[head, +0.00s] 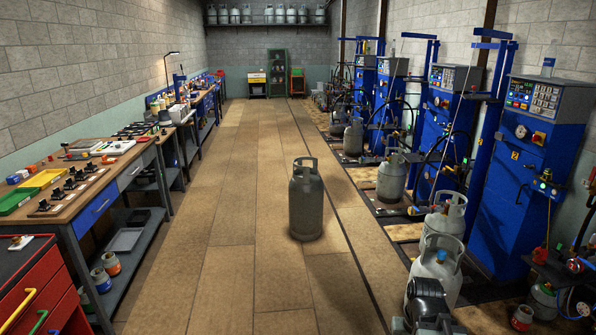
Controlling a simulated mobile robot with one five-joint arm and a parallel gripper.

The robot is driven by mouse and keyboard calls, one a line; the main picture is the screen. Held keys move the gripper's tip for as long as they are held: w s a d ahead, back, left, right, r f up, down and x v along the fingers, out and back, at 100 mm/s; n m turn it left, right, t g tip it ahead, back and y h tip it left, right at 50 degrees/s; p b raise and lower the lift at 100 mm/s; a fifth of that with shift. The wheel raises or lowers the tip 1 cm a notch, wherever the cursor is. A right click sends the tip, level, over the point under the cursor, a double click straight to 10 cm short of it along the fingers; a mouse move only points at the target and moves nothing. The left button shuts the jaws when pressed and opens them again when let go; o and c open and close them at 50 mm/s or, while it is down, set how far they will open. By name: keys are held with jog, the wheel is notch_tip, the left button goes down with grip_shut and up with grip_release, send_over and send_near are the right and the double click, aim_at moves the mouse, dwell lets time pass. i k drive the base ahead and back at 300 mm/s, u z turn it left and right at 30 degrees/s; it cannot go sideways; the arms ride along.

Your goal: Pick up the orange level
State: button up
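I cannot make out an orange level for certain. A small orange-red item (108,160) lies on the left workbench (112,183), near a white object, but it is too small to tell what it is. My gripper cannot be made out in the head view.
A grey gas cylinder (306,205) stands upright on the open floor ahead. Blue machines (503,170) and more cylinders (391,178) line the right side. A red drawer cabinet (35,290) is at the near left. The wooden floor (225,235) between bench and cylinder is clear.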

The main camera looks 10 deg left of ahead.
aim_at(106, 160)
jog(key=u, duration=0.15)
jog(key=i, duration=2.15)
jog(key=u, duration=0.55)
jog(key=i, duration=2.05)
jog(key=u, duration=1.2)
jog(key=i, duration=1.5)
jog(key=u, duration=1.35)
jog(key=i, duration=1)
jog(key=u, duration=0.45)
jog(key=k, duration=0.7)
jog(key=u, duration=0.2)
jog(key=i, duration=0.7)
jog(key=z, duration=0.25)
jog(key=k, duration=0.55)
jog(key=u, duration=0.05)
